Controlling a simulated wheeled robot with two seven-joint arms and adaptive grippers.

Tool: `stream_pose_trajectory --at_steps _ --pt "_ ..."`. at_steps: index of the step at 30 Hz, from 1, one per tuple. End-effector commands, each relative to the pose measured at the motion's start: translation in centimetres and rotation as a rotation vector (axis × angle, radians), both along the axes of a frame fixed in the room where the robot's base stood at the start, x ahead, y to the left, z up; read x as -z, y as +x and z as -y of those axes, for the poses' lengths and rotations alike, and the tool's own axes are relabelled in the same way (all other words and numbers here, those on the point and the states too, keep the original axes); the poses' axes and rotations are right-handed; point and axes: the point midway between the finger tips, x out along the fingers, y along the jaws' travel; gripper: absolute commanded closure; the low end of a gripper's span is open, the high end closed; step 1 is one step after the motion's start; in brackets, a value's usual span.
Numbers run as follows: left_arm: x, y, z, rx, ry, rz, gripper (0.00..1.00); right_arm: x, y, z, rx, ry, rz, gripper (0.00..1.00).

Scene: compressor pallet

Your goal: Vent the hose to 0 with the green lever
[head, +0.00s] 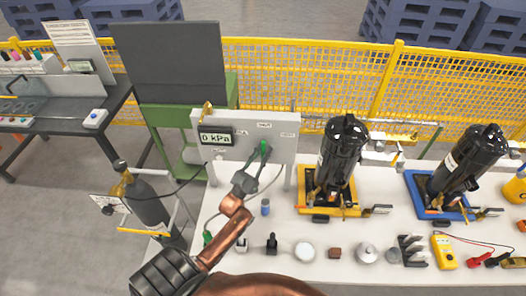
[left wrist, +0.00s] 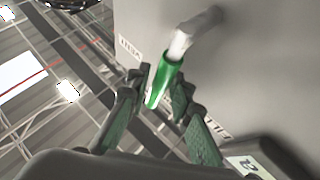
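The green lever (head: 264,150) is on the front of the upright grey panel (head: 281,125). Its handle points roughly up and down in the head view. My left gripper (head: 252,174) is at the lever, just in front of the panel. In the left wrist view the green lever (left wrist: 163,85) lies between the two fingertips of the left gripper (left wrist: 162,88), which are closed in close on both sides of it. The display (head: 216,138) on the panel reads 0 kPa. A thin hose runs beside the gripper. My right gripper is not in view.
On the white table stand a black compressor on a yellow base (head: 342,160) and another on a blue base (head: 467,160). Small parts line the front edge, with a yellow meter (head: 444,251) at right. A dark gas cylinder (head: 147,205) stands left of the table.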

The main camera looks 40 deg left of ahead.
Motion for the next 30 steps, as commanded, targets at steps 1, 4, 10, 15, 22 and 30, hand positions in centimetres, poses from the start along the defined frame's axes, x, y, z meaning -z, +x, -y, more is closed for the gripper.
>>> stream_pose_trajectory --at_steps 1,4,10,15,22,30 --pt "-0.1 0.0 0.0 0.000 0.000 0.000 0.80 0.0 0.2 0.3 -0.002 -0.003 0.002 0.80" --pt "-0.9 0.0 0.0 0.001 0.001 0.002 0.80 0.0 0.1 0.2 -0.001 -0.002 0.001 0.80" --pt "-4.3 -0.1 0.0 0.001 0.001 0.004 0.80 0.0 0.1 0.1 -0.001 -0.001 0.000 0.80" --pt "-7.4 -0.1 0.0 0.000 0.000 0.003 0.80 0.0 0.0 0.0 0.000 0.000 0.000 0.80" --pt "-9.7 -0.1 -0.1 -0.001 -0.001 0.001 0.80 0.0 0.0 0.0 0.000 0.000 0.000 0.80" --pt "-10.0 -0.1 0.0 0.000 0.000 0.000 0.80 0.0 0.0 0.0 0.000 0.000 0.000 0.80"
